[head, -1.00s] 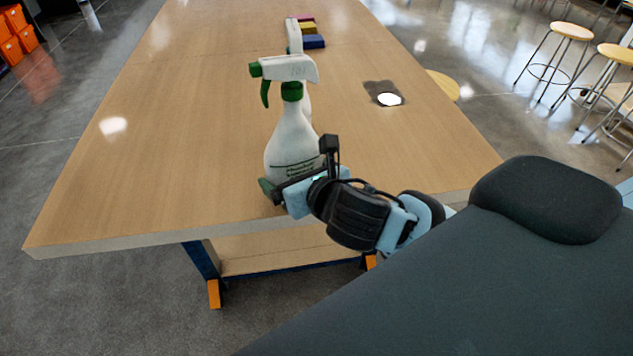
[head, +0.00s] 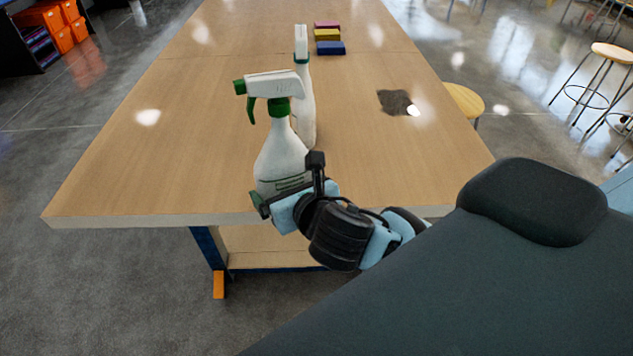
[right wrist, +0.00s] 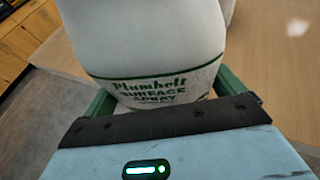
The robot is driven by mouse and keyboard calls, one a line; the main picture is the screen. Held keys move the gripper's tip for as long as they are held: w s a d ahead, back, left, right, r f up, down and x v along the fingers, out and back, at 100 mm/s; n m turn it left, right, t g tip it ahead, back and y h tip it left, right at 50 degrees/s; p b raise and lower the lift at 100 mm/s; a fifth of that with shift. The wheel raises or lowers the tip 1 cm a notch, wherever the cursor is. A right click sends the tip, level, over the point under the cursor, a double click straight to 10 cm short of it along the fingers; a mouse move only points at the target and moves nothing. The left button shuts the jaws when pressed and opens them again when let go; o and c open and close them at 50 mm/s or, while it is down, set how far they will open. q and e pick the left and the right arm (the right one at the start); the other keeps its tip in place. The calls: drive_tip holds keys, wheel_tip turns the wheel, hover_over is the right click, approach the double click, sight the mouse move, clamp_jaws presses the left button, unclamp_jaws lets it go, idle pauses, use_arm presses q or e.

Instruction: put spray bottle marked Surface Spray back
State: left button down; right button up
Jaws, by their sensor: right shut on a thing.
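The spray bottle (head: 280,155) is white with a green collar, nozzle and trigger. In the right wrist view its label (right wrist: 150,92) reads "Plumholt Surface Spray". My right gripper (head: 277,200) is shut around its lower body, with a green finger on each side in the right wrist view. The bottle is upright at the table's near edge; I cannot tell whether its base touches the table (head: 180,140). A second white bottle (head: 304,100) with a green collar stands on the table just behind it, partly hidden. My left gripper is not in view.
Pink, yellow and blue blocks (head: 328,36) lie further back on the table. A dark patch (head: 396,102) marks the tabletop at right. A stool (head: 464,100) is against the right edge. Orange bins (head: 62,28) stand at the far left. The table's left half is clear.

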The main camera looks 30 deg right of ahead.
drive_tip(key=s+a+r+m+g+h+p, duration=0.1)
drive_tip(key=s+a+r+m+h+p, duration=0.15)
drive_tip(key=s+m+h, duration=0.4)
drive_tip(key=w+d, duration=0.3)
drive_tip(key=w+d+n+y, duration=0.1)
drive_tip(key=w+d, duration=0.2)
drive_tip(key=d, duration=0.1)
drive_tip(key=w+d+n, duration=0.1)
drive_tip(key=w+d, duration=0.3)
drive_tip(key=shift+d+f+n+y, duration=0.25)
drive_tip(key=shift+f+y, duration=0.1)
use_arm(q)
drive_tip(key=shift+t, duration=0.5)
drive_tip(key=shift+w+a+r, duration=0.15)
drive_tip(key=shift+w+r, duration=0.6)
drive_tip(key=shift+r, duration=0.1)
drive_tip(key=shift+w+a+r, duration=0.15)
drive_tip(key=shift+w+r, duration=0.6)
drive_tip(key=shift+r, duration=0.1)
use_arm(e)
drive_tip(key=shift+f, duration=1.75)
drive_tip(key=shift+f, duration=0.15)
drive_tip(key=o, duration=1.3)
drive_tip(key=shift+f, duration=0.15)
drive_tip(key=shift+c, duration=0.2)
drive_tip(key=shift+a, duration=0.1)
